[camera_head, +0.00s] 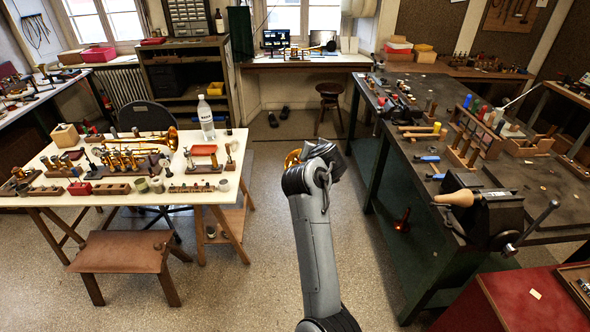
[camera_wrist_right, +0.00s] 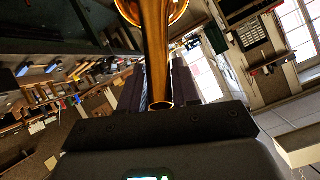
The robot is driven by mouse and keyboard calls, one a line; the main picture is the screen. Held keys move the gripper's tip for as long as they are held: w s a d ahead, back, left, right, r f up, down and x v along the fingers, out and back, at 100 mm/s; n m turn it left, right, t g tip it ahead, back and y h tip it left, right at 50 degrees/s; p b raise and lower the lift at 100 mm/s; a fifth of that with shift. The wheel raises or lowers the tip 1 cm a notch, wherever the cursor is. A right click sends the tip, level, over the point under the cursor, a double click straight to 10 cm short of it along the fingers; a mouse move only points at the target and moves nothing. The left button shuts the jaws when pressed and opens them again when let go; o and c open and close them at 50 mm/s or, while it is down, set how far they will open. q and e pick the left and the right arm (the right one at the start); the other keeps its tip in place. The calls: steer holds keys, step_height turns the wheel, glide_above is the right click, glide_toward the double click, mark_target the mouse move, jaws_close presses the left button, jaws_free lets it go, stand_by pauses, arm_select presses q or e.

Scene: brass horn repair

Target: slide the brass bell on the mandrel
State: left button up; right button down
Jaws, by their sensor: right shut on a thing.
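The brass bell (camera_wrist_right: 156,60) is in my right gripper (camera_wrist_right: 158,85), with its narrow tube end towards the wrist and its flare at the top of the right wrist view. In the head view a small part of the bell (camera_head: 292,158) shows left of my right arm, over the floor between the two benches. The arm hides most of it. The mandrel looks to be the pale wooden tapered piece (camera_head: 458,198) at the vise (camera_head: 487,215) on the right bench, its narrow end pointing left. The bell is apart from it, to its left. My left gripper is not in view.
The right bench (camera_head: 440,110) holds hammers, blue-handled tools and a wooden rack (camera_head: 478,130). The white table (camera_head: 75,195) at left carries horn parts and a bottle (camera_head: 205,118). A red-topped table (camera_head: 535,300) stands at front right. Open floor lies between the benches.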

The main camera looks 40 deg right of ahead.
steer(key=s+d+f+m+g+h+b, duration=0.5)
steer(key=s+d+m+g+h+b, duration=0.3)
steer(key=s+d+m+g+b, duration=0.5)
step_height(320, 180, down, 11)
steer(key=a+m+g+h+b, duration=0.1)
steer(key=m+g+b, duration=0.8)
steer(key=b, duration=1.5)
steer(key=g, duration=0.3)
steer(key=shift+s+a+m+g, duration=0.15)
steer(key=shift+s+m+g, duration=0.15)
steer(key=shift+s+g, duration=0.1)
steer(key=shift+w+r, duration=0.1)
